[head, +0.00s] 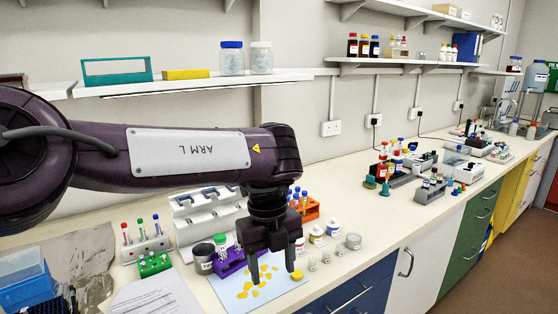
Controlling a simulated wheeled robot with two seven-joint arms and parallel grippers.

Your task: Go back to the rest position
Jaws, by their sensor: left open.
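My left arm comes in from the left and ends in my left gripper (272,274), which points down with its two dark fingers apart. Nothing shows between the fingers. The gripper is over the light blue mat (230,299) with scattered yellow pieces (247,289) on it. A round yellow thing (290,297) lies at the mat's right side, near the right finger. A purple rack (231,263) stands just left of the gripper. The arm hides part of the white pipette stand (190,228). My right gripper is not in view.
White jars (317,235) and small vials stand right of the gripper. An orange rack (310,211) stands behind. Tube racks (145,247), a blue box (22,281) and paper (155,296) lie at left. The bench (340,185) has bare room toward the wall. Shelves (190,84) run above.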

